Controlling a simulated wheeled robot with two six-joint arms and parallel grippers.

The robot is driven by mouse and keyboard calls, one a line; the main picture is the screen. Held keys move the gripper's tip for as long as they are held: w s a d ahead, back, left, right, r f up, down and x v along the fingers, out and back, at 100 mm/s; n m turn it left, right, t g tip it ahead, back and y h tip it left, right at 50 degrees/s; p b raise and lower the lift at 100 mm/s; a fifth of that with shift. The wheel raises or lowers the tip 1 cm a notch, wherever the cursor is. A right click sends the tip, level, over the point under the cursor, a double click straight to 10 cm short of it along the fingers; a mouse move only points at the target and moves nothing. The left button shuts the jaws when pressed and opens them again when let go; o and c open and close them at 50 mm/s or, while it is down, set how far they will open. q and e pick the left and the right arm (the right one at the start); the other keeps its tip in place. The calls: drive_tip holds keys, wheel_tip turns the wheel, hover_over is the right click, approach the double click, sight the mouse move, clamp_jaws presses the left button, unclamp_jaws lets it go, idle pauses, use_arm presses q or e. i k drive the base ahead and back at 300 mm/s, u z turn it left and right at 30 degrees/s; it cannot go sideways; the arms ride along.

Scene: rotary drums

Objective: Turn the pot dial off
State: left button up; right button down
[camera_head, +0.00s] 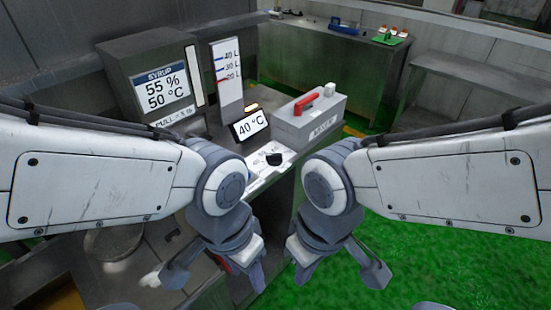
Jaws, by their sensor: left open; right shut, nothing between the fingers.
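A round metal pot-like vessel (113,240) shows at the lower left, partly hidden by my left arm. I cannot make out its dial for certain. A small black object (274,158) lies on a white sheet on the counter, and I cannot tell whether it is a knob. My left gripper (215,274) is open and empty at the lower middle, right of the vessel. My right gripper (338,270) is shut and empty, in front of the green floor, away from the counter things.
A syrup unit (153,78) reads 55 % and 50 °C. A level gauge (227,78) and a 40 °C display (250,125) stand beside it. A grey box with a red handle (307,118) sits on the counter's right. Green floor (440,265) is open at right.

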sight(273, 160)
drive_tip(key=u, duration=0.05)
drive_tip(key=k, duration=0.6)
drive_tip(key=z, duration=0.75)
drive_tip(key=i, duration=1.1)
drive_tip(key=u, duration=0.6)
drive_tip(key=i, duration=0.5)
drive_tip(key=u, duration=0.45)
